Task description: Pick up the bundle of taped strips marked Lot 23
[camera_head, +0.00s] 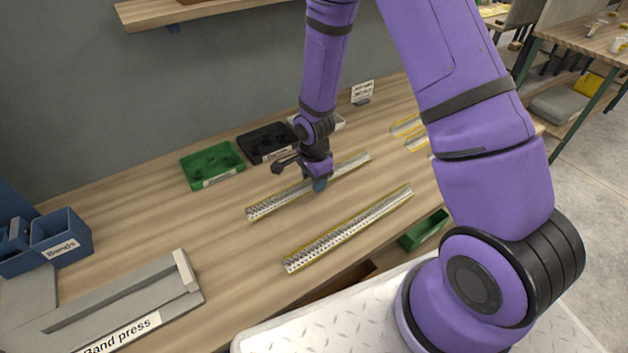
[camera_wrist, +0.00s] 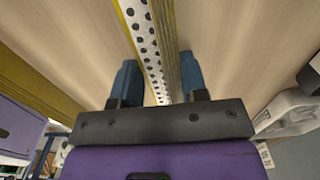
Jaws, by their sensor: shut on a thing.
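Two long, taped strip bundles lie on the wooden bench in the head view. My gripper (camera_head: 318,184) is at the middle of the farther bundle (camera_head: 275,204). In the wrist view, my gripper (camera_wrist: 160,90) has a blue finger on each side of this dotted, yellow-edged bundle (camera_wrist: 148,40) and is shut on it. The nearer bundle (camera_head: 348,229) lies apart from it, towards the front edge. I cannot read a lot mark on either bundle, and my wrist hides part of the held one.
A green tray (camera_head: 211,166) and a black tray (camera_head: 266,141) stand behind the held bundle. More yellow-edged strips (camera_head: 407,126) lie at the right. The band press (camera_head: 120,300) and blue bands bin (camera_head: 62,232) are at the left. A shelf (camera_head: 190,12) hangs above.

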